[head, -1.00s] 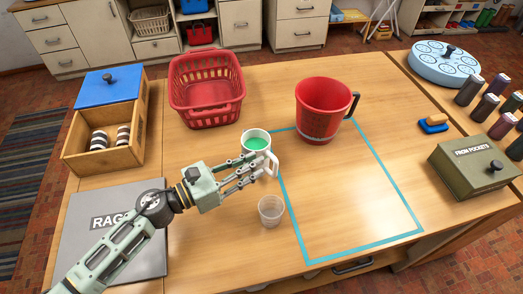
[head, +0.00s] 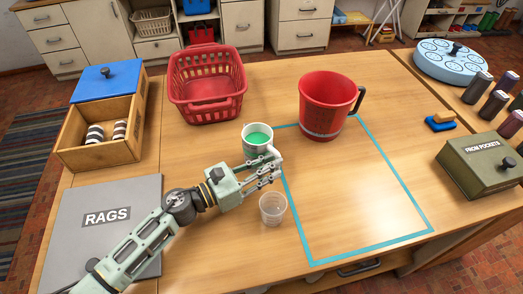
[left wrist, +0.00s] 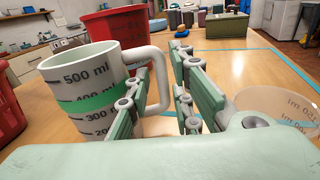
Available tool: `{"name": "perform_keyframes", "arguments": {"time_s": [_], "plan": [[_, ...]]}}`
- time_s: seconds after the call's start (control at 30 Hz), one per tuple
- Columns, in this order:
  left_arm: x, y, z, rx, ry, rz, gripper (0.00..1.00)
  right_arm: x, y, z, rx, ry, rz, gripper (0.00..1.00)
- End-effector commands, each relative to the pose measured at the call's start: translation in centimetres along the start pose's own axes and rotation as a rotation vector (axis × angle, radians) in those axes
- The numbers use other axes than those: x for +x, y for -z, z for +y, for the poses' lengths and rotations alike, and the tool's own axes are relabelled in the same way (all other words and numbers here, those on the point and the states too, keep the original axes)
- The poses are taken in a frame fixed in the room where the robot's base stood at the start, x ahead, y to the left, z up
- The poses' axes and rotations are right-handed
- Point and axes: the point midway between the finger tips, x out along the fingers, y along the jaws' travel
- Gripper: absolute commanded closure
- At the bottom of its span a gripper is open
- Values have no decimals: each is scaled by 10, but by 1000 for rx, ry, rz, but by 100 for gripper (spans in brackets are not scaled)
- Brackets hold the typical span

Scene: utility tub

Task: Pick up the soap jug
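The soap jug is a white measuring jug (head: 257,146) with green liquid inside, upright on the table left of the teal outline. In the left wrist view the jug (left wrist: 82,85) shows volume marks and a green band, with its handle toward the fingers. My left gripper (head: 268,172) is at the handle side, low over the table. In the left wrist view its fingers (left wrist: 160,100) are apart, with the handle showing between them. I cannot tell whether they touch it. The jug's lower part is partly hidden by a finger. My right gripper is not in view.
A clear cup (head: 272,209) stands close in front of my left gripper. A red basket (head: 207,106), wooden box (head: 98,151) and grey rags box (head: 105,190) are to the left.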

Motion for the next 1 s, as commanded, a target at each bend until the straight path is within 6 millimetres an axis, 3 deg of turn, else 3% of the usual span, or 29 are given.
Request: {"name": "perform_keyframes", "arguments": {"time_s": [0.03,0.23,0.47,0.7,1.0], "plan": [[10,-8,0,-1,-1,-2,79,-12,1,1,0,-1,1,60],[29,-4,0,1,-1,0,79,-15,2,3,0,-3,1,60],[30,-2,-1,2,0,1,79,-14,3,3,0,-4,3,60],[30,-2,-1,1,0,0,99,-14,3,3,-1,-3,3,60],[30,-2,-1,1,-1,0,100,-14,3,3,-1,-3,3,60]]}}
